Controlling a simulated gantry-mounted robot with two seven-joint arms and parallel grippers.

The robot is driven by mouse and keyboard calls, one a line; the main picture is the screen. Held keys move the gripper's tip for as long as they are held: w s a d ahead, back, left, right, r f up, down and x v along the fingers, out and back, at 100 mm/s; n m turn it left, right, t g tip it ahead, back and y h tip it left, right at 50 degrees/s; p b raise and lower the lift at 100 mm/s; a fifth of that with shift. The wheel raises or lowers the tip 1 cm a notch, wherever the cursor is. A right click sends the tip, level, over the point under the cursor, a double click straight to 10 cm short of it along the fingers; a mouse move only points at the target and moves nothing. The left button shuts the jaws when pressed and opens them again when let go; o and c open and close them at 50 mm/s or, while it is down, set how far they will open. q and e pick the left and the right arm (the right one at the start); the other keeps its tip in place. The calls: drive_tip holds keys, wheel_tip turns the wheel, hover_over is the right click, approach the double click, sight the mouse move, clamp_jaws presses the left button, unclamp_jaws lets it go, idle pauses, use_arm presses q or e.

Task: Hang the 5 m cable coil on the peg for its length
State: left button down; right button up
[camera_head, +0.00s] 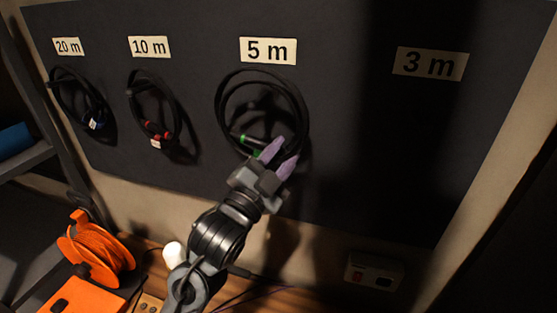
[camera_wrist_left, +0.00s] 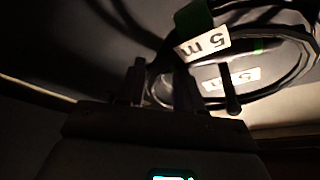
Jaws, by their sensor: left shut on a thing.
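The black 5 m cable coil (camera_head: 304,103) is against the dark board under the 5 m label (camera_head: 268,51). It has a green band (camera_head: 249,141). My left gripper (camera_head: 279,158), with purple fingertips, is shut on the coil's lower right part.
Coils hang under the 20 m label (camera_head: 68,47) and the 10 m label (camera_head: 149,47). The board under the 3 m label (camera_head: 430,63) is dark and looks empty. An orange cable reel (camera_head: 97,249) and a grey box (camera_head: 374,272) are lower down.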

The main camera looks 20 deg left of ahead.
sight(279, 163)
use_arm(q)
drive_tip(key=shift+w+r, duration=0.1)
drive_tip(key=shift+w, duration=0.35)
drive_tip(key=shift+w+a+f, duration=0.1)
drive_tip(key=shift+w+f, duration=0.25)
drive_tip(key=shift+w, duration=0.2)
drive_tip(key=shift+w+f, duration=0.25)
drive_tip(key=shift+f, duration=0.15)
drive_tip(key=shift+f, duration=0.1)
drive_tip(key=c, duration=0.8)
unclamp_jaws()
drive_tip(key=o, duration=0.4)
drive_tip(key=shift+w+f, duration=0.1)
drive_tip(key=shift+f, duration=0.05)
drive_tip(key=shift+c, duration=0.2)
drive_tip(key=o, duration=0.4)
drive_tip(key=shift+o, duration=0.2)
